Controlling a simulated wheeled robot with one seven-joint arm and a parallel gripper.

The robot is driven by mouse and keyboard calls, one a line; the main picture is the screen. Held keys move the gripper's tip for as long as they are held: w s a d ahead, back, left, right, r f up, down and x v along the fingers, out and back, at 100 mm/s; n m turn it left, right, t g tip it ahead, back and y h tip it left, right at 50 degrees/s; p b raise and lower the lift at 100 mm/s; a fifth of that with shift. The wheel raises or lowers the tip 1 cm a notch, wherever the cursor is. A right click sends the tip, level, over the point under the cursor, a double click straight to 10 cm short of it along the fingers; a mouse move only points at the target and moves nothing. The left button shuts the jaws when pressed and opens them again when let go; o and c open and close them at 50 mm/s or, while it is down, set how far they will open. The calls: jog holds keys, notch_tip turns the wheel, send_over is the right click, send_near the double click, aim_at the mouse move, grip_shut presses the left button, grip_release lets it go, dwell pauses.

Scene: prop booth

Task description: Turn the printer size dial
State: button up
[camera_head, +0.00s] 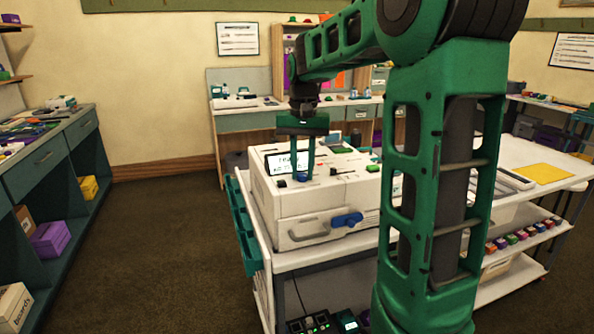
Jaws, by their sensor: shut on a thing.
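The printer (283,215) is a white box on a white-topped cart, with a screen on its sloped top panel and a handle on its front. My gripper (303,179) points straight down over the top panel, just right of the screen.
A blue knob (347,219) sticks out of the printer's front. Small controls lie on the top right of the screen (287,161). My arm hides the printer's right side. A yellow sheet (543,173) lies on the white table. Open floor (150,240) lies left.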

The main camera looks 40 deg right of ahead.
aim_at(300, 174)
jog(key=n, duration=0.5)
jog(key=shift+w+a+r, duration=0.15)
jog(key=shift+w+a, duration=0.1)
dwell(0.4)
jog(key=o, duration=1.1)
jog(key=shift+c, duration=0.2)
jog(key=shift+s+d, duration=0.1)
notch_tip(300, 174, up, 10)
jog(key=shift+r, duration=0.25)
